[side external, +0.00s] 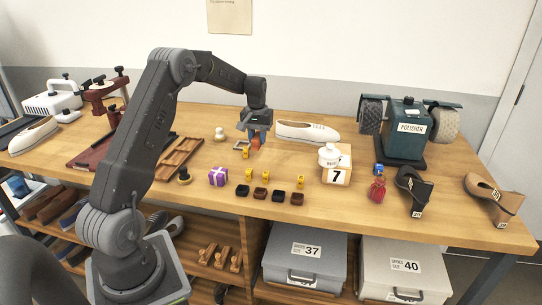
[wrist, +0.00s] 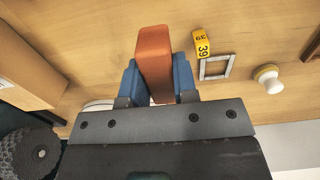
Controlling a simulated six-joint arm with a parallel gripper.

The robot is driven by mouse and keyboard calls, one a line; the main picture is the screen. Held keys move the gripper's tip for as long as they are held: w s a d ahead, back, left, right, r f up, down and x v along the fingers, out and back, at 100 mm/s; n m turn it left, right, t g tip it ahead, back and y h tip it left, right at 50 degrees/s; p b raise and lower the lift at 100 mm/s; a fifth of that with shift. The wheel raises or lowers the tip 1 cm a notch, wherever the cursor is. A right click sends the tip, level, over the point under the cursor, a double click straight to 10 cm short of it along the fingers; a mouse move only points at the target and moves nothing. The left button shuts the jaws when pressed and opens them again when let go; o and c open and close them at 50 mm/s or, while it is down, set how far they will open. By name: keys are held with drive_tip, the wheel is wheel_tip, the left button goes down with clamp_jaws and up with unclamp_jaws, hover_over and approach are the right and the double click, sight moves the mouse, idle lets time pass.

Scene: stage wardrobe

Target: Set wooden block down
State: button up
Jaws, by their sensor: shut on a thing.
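The wooden block (wrist: 153,55) is orange-brown and upright between the two blue fingers of my gripper (wrist: 155,82) in the wrist view. My gripper is shut on it. In the side external view, my gripper (side external: 258,137) is over the middle of the wooden table (side external: 300,155), and a small reddish part of the block (side external: 255,144) shows below the fingers. I cannot tell whether its lower end touches the table. A white square outline (wrist: 216,67) lies on the table, right of the block in the wrist view, beside a yellow tag marked 39 (wrist: 202,46).
A white shoe (side external: 307,132) lies just right of my gripper. A white knob (side external: 219,134) stands to its left. A polisher (side external: 407,130) stands at right.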

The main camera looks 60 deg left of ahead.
sight(272, 163)
drive_tip(key=w+f, duration=0.1)
drive_tip(key=w+d+f, duration=0.2)
drive_tip(key=w, duration=0.1)
drive_tip(key=shift+d, duration=0.25)
drive_tip(key=shift+f, duration=1.95)
drive_tip(key=shift+f, duration=0.2)
drive_tip(key=o, duration=0.9)
